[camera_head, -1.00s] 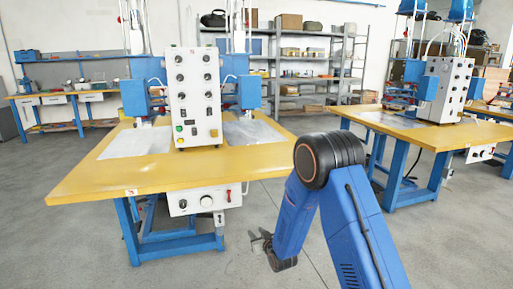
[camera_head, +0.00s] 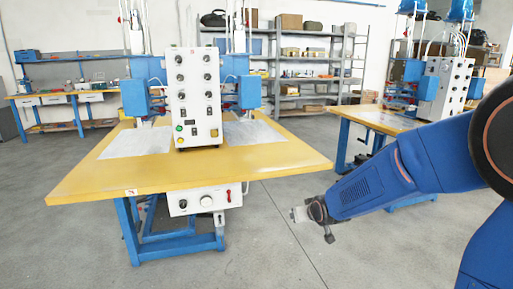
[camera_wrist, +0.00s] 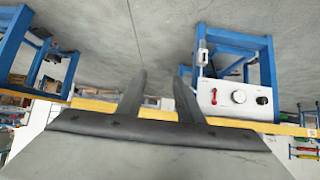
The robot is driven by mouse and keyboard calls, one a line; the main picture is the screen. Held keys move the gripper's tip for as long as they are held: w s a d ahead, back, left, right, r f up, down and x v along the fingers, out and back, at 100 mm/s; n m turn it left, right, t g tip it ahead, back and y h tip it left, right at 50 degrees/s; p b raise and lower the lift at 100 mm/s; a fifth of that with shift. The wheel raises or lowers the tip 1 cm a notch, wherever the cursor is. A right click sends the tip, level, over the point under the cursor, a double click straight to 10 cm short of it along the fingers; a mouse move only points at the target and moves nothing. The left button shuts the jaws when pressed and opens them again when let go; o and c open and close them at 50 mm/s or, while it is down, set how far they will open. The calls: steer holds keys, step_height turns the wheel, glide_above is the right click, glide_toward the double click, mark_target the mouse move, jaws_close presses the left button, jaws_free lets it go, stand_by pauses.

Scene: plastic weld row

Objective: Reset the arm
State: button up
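My gripper (camera_head: 312,214) is in the head view at the end of my blue arm, right of the near weld table and below the level of its top. The fingers are small there and hard to read. In the wrist view my gripper (camera_wrist: 160,90) shows two dark fingers standing apart with a gap between them. Nothing is held between them. The wrist picture appears upside down, with the floor at the top and the table edge behind the fingers.
The near yellow weld table (camera_head: 250,172) carries a white control panel (camera_head: 194,95). Its lower control box (camera_wrist: 236,98) shows in the wrist view. A second weld table (camera_head: 372,118) stands at right, partly behind my arm. Shelves (camera_head: 305,62) stand at the back. Grey floor (camera_head: 290,255) is clear in front.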

steer(key=s+d+r+m+g+h, duration=0.1)
steer(key=s+d+r, duration=0.25)
steer(key=s, duration=0.45)
steer(key=s+d+r+g, duration=0.1)
steer(key=s+d+r, duration=0.3)
steer(key=s, duration=0.5)
steer(key=s+d+g, duration=0.1)
steer(key=s+d, duration=0.1)
steer(key=s, duration=0.9)
steer(key=s+d+m+g+h, duration=0.1)
steer(key=s+d+g, duration=0.1)
steer(key=s, duration=0.9)
steer(key=shift+s+d+m, duration=0.3)
steer(key=shift+s+d, duration=0.1)
steer(key=shift+d, duration=0.15)
